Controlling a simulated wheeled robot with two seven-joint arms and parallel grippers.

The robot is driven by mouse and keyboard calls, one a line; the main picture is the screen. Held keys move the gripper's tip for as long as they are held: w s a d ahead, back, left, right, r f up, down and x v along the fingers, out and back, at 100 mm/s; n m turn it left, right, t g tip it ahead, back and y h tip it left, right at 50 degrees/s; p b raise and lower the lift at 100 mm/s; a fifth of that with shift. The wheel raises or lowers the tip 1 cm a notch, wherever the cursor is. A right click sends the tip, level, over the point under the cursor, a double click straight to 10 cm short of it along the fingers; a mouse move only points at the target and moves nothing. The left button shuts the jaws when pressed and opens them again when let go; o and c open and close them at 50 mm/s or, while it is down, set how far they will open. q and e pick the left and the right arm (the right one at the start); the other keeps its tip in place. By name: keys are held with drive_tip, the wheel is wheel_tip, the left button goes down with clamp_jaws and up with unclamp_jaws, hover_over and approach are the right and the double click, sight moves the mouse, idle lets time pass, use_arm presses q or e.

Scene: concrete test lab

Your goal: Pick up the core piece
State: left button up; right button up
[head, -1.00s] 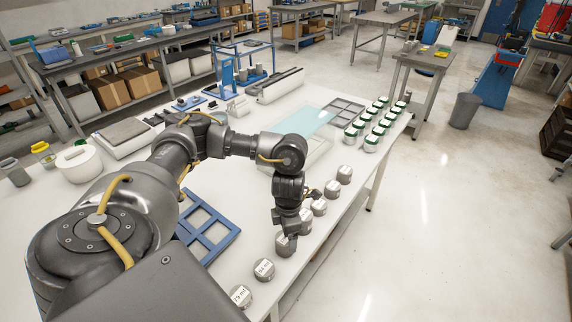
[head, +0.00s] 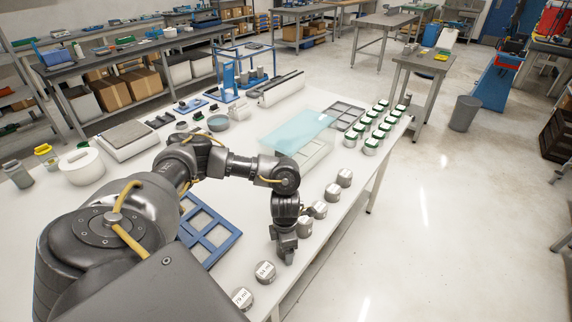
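Several short grey cylindrical core pieces stand in a row along the right edge of the white table (head: 345,205). Visible ones include one at the far end (head: 344,178), one just beyond my gripper (head: 304,227), and two nearer ones with white labels on top (head: 265,272), (head: 242,298). My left gripper (head: 286,258) points down into the row, between the labelled pieces and the piece beyond. It covers the spot where a core piece stood. That piece is hidden, and I cannot tell whether the fingers are closed on it. My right gripper is not in view.
A blue frame with square openings (head: 222,246) lies left of my gripper. A grey divided tray (head: 347,113), green-lidded jars (head: 370,145) and a pale translucent blue sheet (head: 298,131) are farther back. Open floor (head: 440,230) lies right of the table.

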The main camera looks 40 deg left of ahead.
use_arm(q)
drive_tip(key=c, duration=1.2)
drive_tip(key=shift+c, duration=0.2)
drive_tip(key=shift+w+r, duration=0.1)
drive_tip(key=shift+r, duration=0.35)
wheel_tip(320, 180, up, 2)
drive_tip(key=shift+r+b, duration=0.2)
drive_tip(key=shift+b, duration=0.1)
drive_tip(key=s+d+r, duration=0.6)
drive_tip(key=d+r, duration=0.3)
drive_tip(key=d, duration=0.3)
drive_tip(key=shift+s+d+r+b, duration=0.2)
drive_tip(key=shift+s+r+b, duration=0.1)
drive_tip(key=shift+r, duration=0.05)
